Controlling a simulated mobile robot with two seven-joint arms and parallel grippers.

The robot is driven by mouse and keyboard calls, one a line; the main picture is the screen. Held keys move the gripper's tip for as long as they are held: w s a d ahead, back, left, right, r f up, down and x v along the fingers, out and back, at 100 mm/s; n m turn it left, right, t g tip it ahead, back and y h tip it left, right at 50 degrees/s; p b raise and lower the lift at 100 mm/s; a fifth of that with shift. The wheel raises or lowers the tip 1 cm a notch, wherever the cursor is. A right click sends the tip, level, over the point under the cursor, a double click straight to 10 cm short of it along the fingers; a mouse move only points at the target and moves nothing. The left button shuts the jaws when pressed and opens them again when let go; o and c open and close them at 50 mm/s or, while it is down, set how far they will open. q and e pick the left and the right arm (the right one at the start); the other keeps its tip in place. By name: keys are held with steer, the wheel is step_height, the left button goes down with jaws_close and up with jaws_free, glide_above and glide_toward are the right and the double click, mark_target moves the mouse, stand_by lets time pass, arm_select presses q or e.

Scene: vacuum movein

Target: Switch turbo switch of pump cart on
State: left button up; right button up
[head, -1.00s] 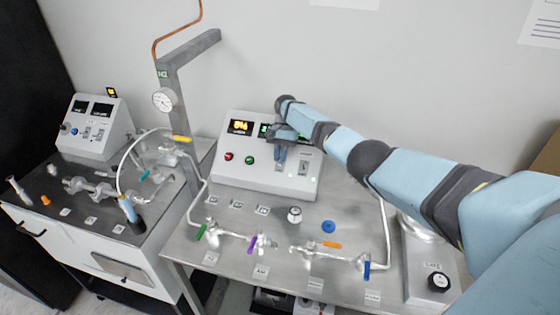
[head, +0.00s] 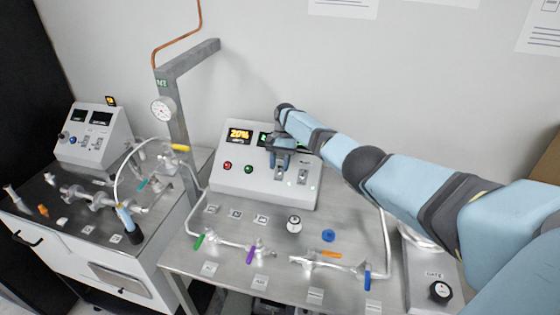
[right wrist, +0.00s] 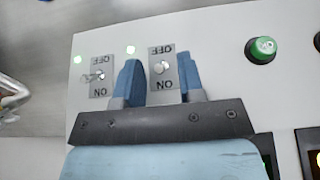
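A white control box (head: 235,185) stands at the back of the steel bench, with two toggle switches on its sloped face. Their plates read ON and OFF, upside down in the right wrist view. My right gripper (head: 280,160) is over the box. Its blue fingers are apart, one on each side of one switch plate (right wrist: 163,72), with the small lever (right wrist: 161,67) between them. The other switch (right wrist: 97,76) lies outside the fingers; it is the right-hand one (head: 303,176) in the head view. I cannot tell the between-finger lever's setting. No turbo label is readable. My left gripper is not in view.
Green lamps (right wrist: 130,49) glow by the switches. A green button (right wrist: 262,48) and red button (head: 227,165) share the face. Glass tubing with coloured handles (head: 250,254) runs along the bench front. A smaller control box (head: 88,150) stands on the left cart.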

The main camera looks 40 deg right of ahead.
steer(key=b+v, duration=0.7)
steer(key=v, duration=0.6)
steer(key=shift+w+d+r, duration=0.2)
steer(key=shift+r, duration=0.1)
